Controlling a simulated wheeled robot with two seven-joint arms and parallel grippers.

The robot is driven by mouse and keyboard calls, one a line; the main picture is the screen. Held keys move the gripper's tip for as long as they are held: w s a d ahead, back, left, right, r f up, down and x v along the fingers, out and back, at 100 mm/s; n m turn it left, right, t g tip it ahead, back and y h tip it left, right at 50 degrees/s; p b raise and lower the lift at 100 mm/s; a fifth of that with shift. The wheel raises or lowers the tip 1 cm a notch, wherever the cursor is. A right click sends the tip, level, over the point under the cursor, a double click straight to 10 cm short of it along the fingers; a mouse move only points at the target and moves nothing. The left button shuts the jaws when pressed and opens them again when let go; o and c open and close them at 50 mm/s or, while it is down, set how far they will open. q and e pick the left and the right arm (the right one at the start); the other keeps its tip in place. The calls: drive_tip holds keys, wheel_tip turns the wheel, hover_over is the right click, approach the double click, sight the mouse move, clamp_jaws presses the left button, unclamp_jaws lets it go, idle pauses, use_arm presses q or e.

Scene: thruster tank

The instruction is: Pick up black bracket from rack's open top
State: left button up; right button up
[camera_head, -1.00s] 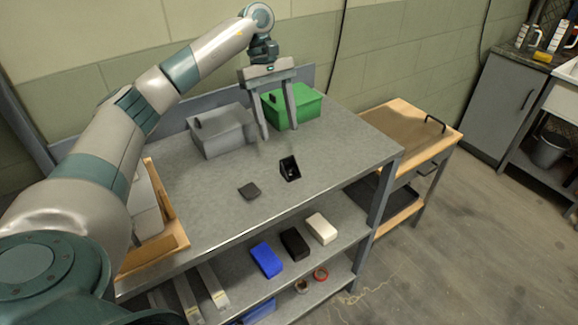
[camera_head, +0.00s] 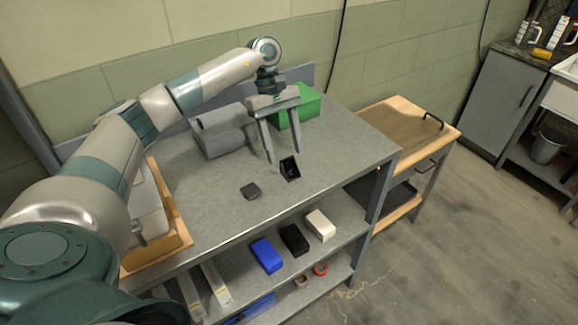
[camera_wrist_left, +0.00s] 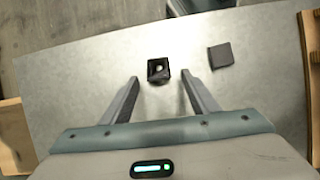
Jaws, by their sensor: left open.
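The black bracket (camera_head: 290,169) stands on the grey top of the rack (camera_head: 330,150), right of a flat dark square piece (camera_head: 251,191). My left gripper (camera_head: 284,157) is open and empty, pointing down just behind and above the bracket. In the left wrist view, the bracket (camera_wrist_left: 158,70) lies ahead of and between the two fingertips (camera_wrist_left: 160,80), apart from both. The flat dark piece (camera_wrist_left: 221,55) is to its right there. My right gripper is not in view.
A grey box (camera_head: 222,138) and a green box (camera_head: 300,105) stand at the rack's back. A wooden tray (camera_head: 165,245) is at its left end. Blue (camera_head: 266,256), black (camera_head: 294,240) and white (camera_head: 320,225) blocks lie on the shelf below. The top's front right is clear.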

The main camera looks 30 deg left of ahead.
sight(287, 159)
use_arm(q)
drive_tip(key=shift+s+d+f+p, duration=0.1)
drive_tip(key=shift+d+f+p, duration=0.15)
drive_tip(key=shift+f+p, duration=0.1)
drive_tip(key=shift+p+x, duration=0.5)
drive_tip(key=shift+x, duration=0.5)
drive_tip(key=shift+d+f, duration=0.15)
drive_tip(key=shift+f, duration=0.35)
drive_tip(key=c, duration=1.1)
